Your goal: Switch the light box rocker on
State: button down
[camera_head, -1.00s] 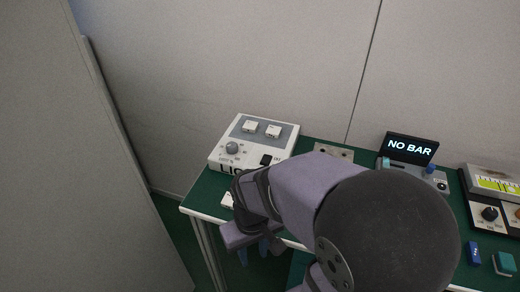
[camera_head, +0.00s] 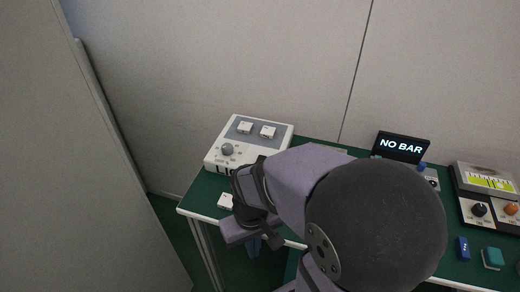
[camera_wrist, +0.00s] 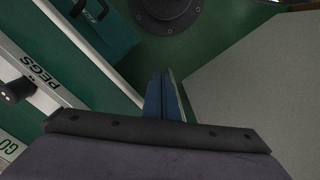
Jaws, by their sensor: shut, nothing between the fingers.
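The light box (camera_head: 222,158) is a white box at the back left of the green table in the head view. Its top has a grey knob and two white square pieces on a grey panel. A small dark patch at its right front, perhaps the rocker (camera_head: 261,158), shows just above my arm; its position cannot be read. My arm hides the box's front right. My gripper (camera_head: 253,247) hangs low in front of the table's front edge, away from the box. In the wrist view its blue fingers (camera_wrist: 163,97) are together and empty. The light box is not recognisable there.
A small white block (camera_head: 226,201) lies near the table's front left. A NO BAR display (camera_head: 401,147) and a meter unit with knobs (camera_head: 484,182) stand to the right. The wrist view shows a panel marked PEGS (camera_wrist: 38,85) and a teal box (camera_wrist: 98,30). A grey partition (camera_head: 80,170) stands left.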

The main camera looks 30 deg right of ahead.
jog(key=w+d+r+m+g+p, duration=0.15)
jog(key=d+r+p, duration=0.25)
jog(key=r+p, duration=0.55)
jog(key=w+d+r+p, duration=0.3)
jog(key=w+d+p, duration=0.15)
jog(key=w, duration=0.45)
jog(key=w+d+r+p, duration=0.2)
jog(key=w+d+p, duration=0.25)
jog(key=w, duration=0.35)
jog(key=w+d+r+n+y, duration=0.1)
jog(key=w+r+n, duration=0.3)
jog(key=r+n, duration=0.3)
jog(key=n, duration=0.4)
jog(key=shift+r+t, duration=0.3)
jog(key=shift+t, duration=0.05)
